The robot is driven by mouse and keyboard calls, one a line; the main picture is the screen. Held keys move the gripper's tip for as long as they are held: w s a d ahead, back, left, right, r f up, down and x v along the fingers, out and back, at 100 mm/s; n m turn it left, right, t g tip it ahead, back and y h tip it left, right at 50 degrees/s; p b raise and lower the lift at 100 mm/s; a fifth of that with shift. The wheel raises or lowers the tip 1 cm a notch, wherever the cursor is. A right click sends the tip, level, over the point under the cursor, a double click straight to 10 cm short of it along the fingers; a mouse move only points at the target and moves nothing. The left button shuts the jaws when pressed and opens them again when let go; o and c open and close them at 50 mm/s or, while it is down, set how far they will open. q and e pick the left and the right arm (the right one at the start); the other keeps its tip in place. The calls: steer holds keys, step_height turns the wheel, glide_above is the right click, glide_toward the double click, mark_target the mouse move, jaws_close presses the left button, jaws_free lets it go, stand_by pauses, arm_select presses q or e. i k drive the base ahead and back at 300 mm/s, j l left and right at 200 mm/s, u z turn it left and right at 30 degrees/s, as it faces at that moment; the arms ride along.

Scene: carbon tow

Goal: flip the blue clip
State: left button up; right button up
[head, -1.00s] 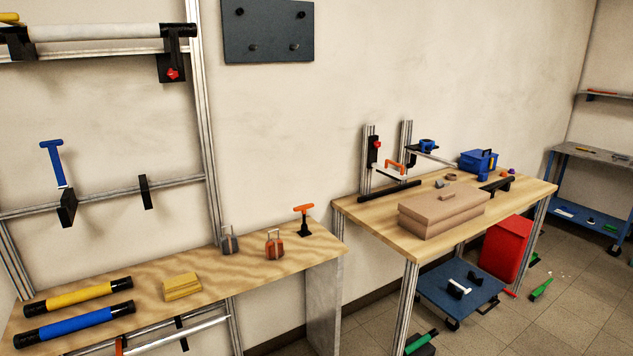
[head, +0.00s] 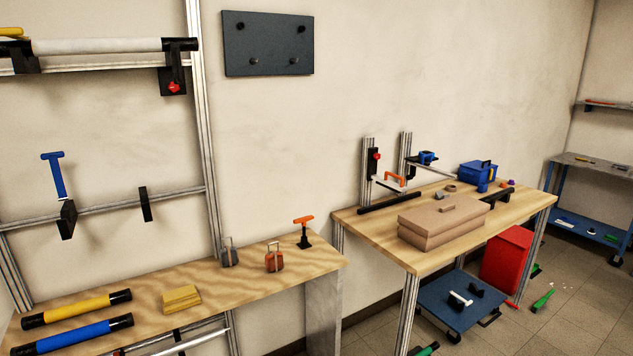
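A blue T-shaped lever (head: 55,175) stands upright, leaning slightly, on a black clip body (head: 67,219) on the lower metal rail at the left. A second blue piece (head: 427,158), a small clamp-like part, sits on the far post fixture of the right workbench. I cannot tell from the picture which of the two is called the blue clip. Neither of my grippers is in view.
The left wooden bench (head: 235,293) carries yellow and blue tubes, a yellow block and an orange T-handle (head: 303,231). The right workbench (head: 365,223) holds a cardboard box (head: 440,225). A red bin (head: 507,259) and a blue dolly (head: 445,306) stand below.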

mark_target(53, 157)
steer(key=j+u, duration=0.1)
steer(key=u, duration=1.15)
